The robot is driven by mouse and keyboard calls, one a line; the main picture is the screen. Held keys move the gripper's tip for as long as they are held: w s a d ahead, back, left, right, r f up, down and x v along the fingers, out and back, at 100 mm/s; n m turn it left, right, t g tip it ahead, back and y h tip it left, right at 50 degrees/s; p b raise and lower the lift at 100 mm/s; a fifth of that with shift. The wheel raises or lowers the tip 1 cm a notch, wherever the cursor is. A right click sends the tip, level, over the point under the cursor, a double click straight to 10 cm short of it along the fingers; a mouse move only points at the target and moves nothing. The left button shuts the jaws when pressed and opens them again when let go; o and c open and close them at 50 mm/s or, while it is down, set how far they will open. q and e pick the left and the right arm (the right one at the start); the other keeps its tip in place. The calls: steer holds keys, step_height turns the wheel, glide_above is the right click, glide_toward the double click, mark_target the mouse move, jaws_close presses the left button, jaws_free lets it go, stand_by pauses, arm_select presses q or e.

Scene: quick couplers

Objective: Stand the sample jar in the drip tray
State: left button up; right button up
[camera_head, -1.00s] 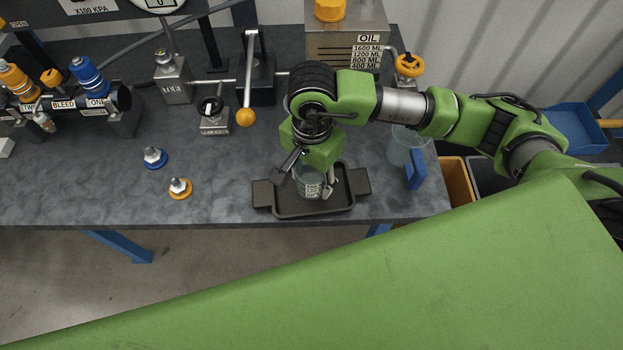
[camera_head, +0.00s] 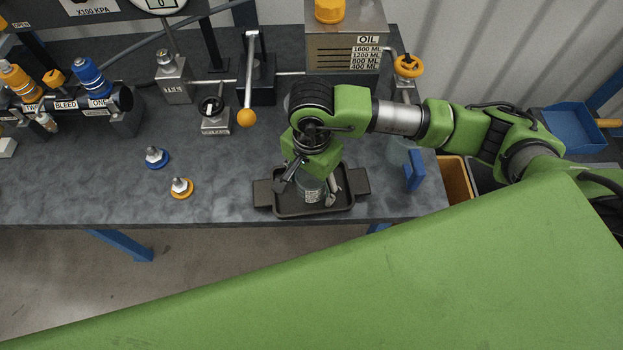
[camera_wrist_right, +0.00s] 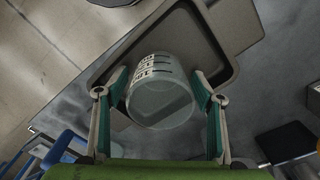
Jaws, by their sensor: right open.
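The sample jar (camera_head: 308,188), clear with dark printed marks, stands in the drip tray (camera_head: 285,208), a dark shallow tray with side handles near the table's front edge. The jar also shows in the right wrist view (camera_wrist_right: 160,92), inside the tray (camera_wrist_right: 228,58). My right gripper (camera_head: 307,194) is above the tray with its fingers on either side of the jar. In the right wrist view the fingers (camera_wrist_right: 160,92) are spread, with small gaps beside the jar. My left gripper is not in view.
An oil tank (camera_head: 345,45) and a lever with an orange knob (camera_head: 247,117) stand behind the tray. A blue-handled clear jug (camera_head: 413,172) is to the right.

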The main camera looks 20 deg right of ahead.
steer(key=shift+r, duration=0.2)
steer(key=shift+w+r, duration=0.1)
steer(key=shift+r, duration=0.2)
step_height(320, 180, up, 11)
steer(key=b, duration=0.3)
steer(key=shift+r, duration=0.15)
steer(key=shift+s, duration=0.2)
